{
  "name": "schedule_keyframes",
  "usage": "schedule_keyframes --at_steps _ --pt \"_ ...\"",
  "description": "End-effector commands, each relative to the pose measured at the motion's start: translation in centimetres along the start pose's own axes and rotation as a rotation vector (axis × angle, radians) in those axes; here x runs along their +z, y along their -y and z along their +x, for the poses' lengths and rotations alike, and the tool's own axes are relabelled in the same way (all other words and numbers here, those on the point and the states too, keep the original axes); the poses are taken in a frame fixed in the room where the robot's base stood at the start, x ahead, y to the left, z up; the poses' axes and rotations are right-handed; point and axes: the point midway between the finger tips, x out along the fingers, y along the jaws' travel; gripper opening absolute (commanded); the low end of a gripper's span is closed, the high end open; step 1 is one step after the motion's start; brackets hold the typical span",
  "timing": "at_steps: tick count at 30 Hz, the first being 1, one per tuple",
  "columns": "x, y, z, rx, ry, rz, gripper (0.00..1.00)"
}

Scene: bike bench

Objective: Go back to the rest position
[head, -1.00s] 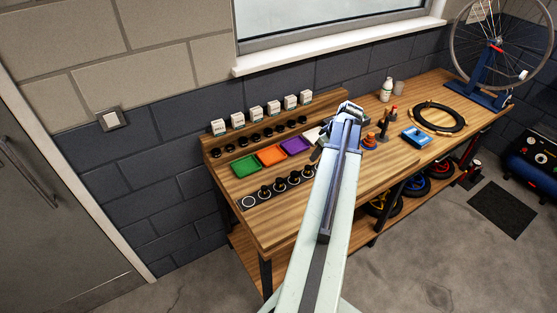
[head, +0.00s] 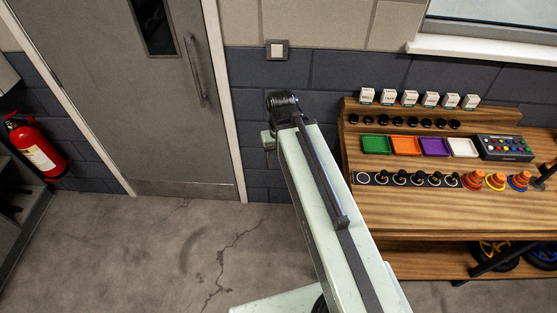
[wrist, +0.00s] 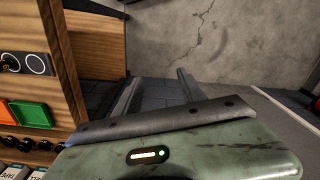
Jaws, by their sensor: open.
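My gripper shows in the wrist view (wrist: 159,80) with its two fingers apart and nothing between them. Beyond the fingers are the dark block wall and the concrete floor. In the head view my arm reaches up and away, left of the workbench (head: 440,210), in front of the wall beside the door. The gripper's fingers are mostly hidden behind the arm's end there.
The bench holds green (head: 377,145), orange (head: 407,146), purple (head: 435,147) and white (head: 463,148) trays, a button box (head: 506,148) and orange cones (head: 496,182). A grey door (head: 175,100) and fire extinguisher (head: 36,147) stand left. Floor (head: 150,250) before the door is clear.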

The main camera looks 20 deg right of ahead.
Motion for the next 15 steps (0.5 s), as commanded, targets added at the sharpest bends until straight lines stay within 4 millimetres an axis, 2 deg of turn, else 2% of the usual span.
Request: schedule_keyframes --at_steps 3,10,13,15 --pt "0.3 1.0 0.0 0.009 0.005 0.001 0.48" --pt "0.2 0.9 0.1 0.008 0.004 0.002 0.48" --pt "0.2 0.9 1.8 0.007 0.004 0.001 0.48" --pt "0.2 0.9 3.7 0.007 0.004 0.001 0.48"
